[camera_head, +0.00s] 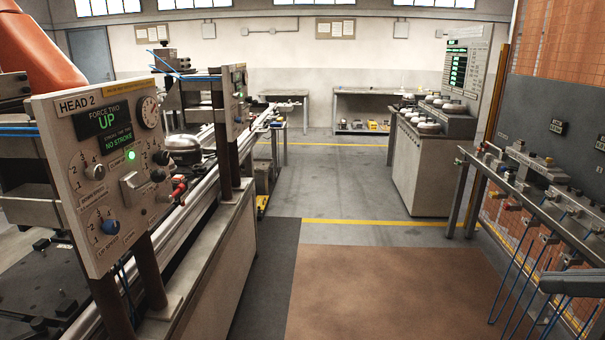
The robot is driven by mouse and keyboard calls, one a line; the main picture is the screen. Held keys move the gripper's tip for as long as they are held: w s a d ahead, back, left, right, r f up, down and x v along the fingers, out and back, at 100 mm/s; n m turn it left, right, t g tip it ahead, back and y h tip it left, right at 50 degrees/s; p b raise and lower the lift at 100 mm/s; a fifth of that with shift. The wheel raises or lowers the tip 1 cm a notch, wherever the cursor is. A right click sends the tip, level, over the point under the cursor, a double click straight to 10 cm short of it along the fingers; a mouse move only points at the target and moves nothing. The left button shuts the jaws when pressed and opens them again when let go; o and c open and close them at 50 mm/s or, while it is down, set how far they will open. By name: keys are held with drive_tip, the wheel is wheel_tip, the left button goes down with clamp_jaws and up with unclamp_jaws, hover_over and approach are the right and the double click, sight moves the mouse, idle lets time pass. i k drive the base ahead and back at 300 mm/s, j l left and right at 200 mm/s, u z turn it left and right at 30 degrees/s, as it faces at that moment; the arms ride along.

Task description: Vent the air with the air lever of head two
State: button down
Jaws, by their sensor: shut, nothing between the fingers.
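The head two panel (125,235) stands close on the left, marked "HEAD 2". Its green display (107,124) reads "UP", with "NO STROKE" on the smaller display below it. A round gauge (149,112) sits at its upper right and a green lamp (131,155) is lit. A small red lever (180,189) sticks out at the panel's right edge; it may be the air lever, but its label is too small to read. My gripper is not in view.
An orange arm link (38,50) shows at the upper left. A rack with hoses (530,185) stands on the right. The brown floor mat (385,290) between them is clear.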

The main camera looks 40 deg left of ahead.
sight(176, 193)
drive_tip(key=i+j+u, duration=0.15)
drive_tip(key=j+u, duration=0.3)
drive_tip(key=i+j+u, duration=0.2)
drive_tip(key=u, duration=0.25)
drive_tip(key=i+j+u, duration=0.25)
drive_tip(key=j+u, duration=0.2)
drive_tip(key=i+j, duration=0.25)
drive_tip(key=i, duration=0.15)
drive_tip(key=i+j+u, duration=0.1)
drive_tip(key=i+j, duration=0.2)
drive_tip(key=i, duration=0.15)
